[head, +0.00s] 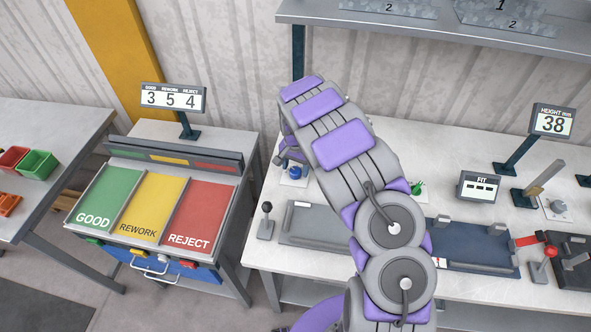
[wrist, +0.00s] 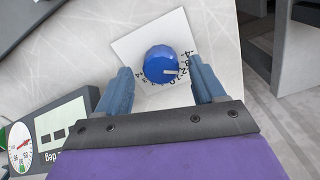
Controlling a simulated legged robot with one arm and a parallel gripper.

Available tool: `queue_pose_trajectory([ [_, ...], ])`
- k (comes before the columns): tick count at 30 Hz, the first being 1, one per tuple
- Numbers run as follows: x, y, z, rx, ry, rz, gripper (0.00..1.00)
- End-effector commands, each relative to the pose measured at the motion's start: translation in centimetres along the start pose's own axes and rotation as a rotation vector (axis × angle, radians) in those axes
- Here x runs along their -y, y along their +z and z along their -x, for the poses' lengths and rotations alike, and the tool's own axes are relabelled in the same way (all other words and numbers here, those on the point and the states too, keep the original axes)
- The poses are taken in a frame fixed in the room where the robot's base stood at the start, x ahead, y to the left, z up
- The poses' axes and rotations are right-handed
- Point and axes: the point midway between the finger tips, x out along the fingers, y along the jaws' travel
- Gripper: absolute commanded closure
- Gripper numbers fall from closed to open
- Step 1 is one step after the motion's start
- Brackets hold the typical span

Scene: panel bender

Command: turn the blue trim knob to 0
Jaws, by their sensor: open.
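The blue trim knob (wrist: 160,62) sits on a white square plate (wrist: 128,42) with a printed number scale along one side. Its white pointer mark faces right in the wrist view, toward the scale; the exact number is too small to read surely. My gripper (wrist: 160,67) is open, with one finger on each side of the knob; I cannot tell whether either finger touches it. In the head view the blue knob (head: 292,171) shows beside my arm on the bench, and my fingers are largely hidden there.
A display marked deg (wrist: 62,128) and a round dial gauge (wrist: 20,147) stand close by in the wrist view. On the bench are a black-knobbed lever (head: 266,220), a grey tray (head: 308,224) and a FIT display (head: 479,187). A shelf (head: 400,25) hangs above.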

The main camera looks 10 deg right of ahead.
Motion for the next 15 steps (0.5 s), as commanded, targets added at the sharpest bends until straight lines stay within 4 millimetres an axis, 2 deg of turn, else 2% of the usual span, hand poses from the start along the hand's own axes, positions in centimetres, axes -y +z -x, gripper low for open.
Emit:
queue_pose_trajectory([
  [6,0.00,0.08,-1.51,0.000,0.001,0.001,0.31],
  [15,0.02,0.04,-1.60,-0.001,0.000,0.001,0.32],
])
